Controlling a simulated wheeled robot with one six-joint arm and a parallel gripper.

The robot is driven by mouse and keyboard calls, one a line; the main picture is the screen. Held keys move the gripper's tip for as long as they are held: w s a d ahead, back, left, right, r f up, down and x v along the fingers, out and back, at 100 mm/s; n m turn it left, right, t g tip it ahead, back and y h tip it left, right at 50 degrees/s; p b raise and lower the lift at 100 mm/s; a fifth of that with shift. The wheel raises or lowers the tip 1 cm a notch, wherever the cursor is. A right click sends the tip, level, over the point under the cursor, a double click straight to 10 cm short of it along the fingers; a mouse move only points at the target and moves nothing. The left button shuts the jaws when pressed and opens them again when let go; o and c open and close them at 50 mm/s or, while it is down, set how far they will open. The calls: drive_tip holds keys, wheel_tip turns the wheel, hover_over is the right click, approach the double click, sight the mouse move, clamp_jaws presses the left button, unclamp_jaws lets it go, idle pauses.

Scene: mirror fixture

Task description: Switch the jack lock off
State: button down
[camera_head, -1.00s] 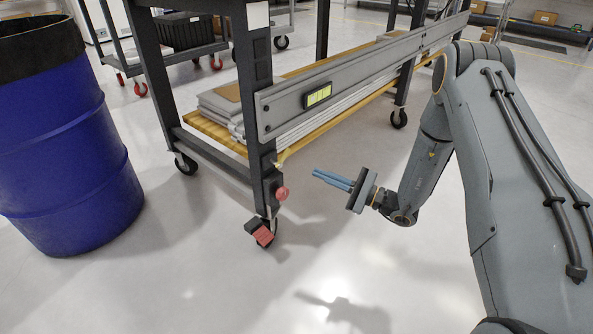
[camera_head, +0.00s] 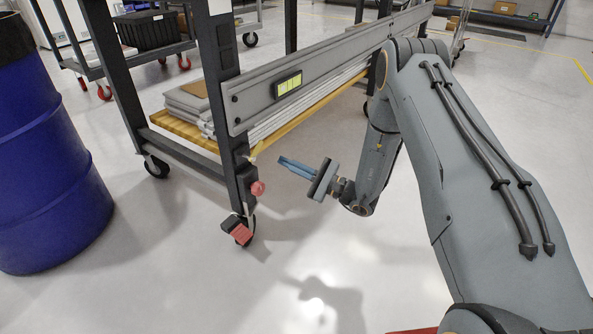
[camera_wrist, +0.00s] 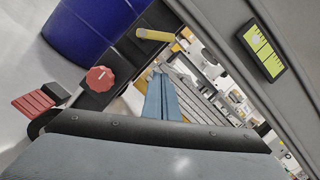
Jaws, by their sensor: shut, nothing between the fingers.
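A red round knob (camera_head: 257,188) sits low on the near dark leg of the cart; it also shows in the wrist view (camera_wrist: 100,78). Below it is a red ribbed pedal (camera_head: 240,233) at the caster, seen in the wrist view at left (camera_wrist: 33,103). I cannot tell from the pictures which of these is the jack lock. My gripper (camera_head: 281,161) is shut and empty, its blue fingers pointing left in the head view. In that view the fingertips appear to the upper right of the knob, apart from it. The fingers also show in the wrist view (camera_wrist: 158,90).
The cart's long grey rail (camera_head: 330,68) carries a yellow-green level (camera_head: 288,84) above my gripper. A yellow bar end (camera_wrist: 154,35) juts out near the knob. A blue drum (camera_head: 45,170) stands at left. The floor (camera_head: 190,290) in front is clear.

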sight(256, 151)
drive_tip(key=a+r+b, duration=0.2)
drive_tip(key=a+r, duration=0.2)
drive_tip(key=a, duration=0.1)
drive_tip(key=shift+w+b, duration=0.15)
drive_tip(key=shift+b, duration=0.15)
drive_tip(key=shift+a+r, duration=0.15)
drive_tip(key=shift+a, duration=0.1)
drive_tip(key=shift+d+n+p, duration=0.15)
drive_tip(key=shift+n+p, duration=0.15)
drive_tip(key=shift+p, duration=0.1)
